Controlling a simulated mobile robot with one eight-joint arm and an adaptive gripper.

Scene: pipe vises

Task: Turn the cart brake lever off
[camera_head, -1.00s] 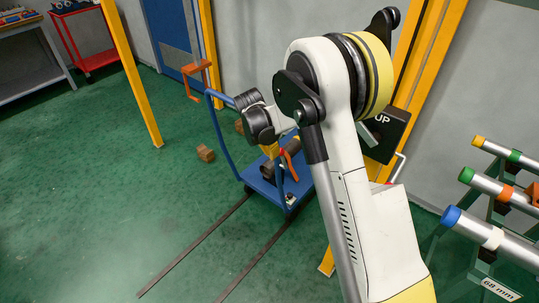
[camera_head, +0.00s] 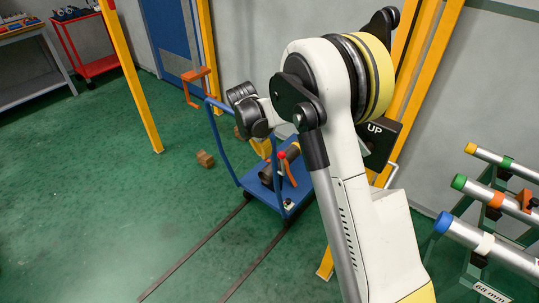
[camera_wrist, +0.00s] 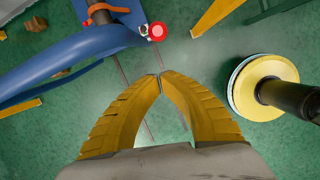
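The blue cart (camera_head: 262,193) stands on floor rails, with a dark pipe and an orange-handled clamp on its deck. A small red knob (camera_head: 282,155), apparently the brake lever's end, shows above the deck. In the wrist view the red knob (camera_wrist: 157,32) lies beside the blue cart frame (camera_wrist: 60,58), just ahead of my fingertips. My gripper (camera_wrist: 160,76) has yellow fingers that meet at the tips with nothing between them. A visible gap in the picture separates them from the knob; depth is unclear. The lever's shaft is mostly hidden. In the head view my wrist is over the cart.
Yellow posts (camera_head: 137,90) stand nearby, and a dark "UP" box (camera_head: 378,140) is right of the cart. A pipe rack (camera_head: 497,240) is at the right. The left floor is mostly clear.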

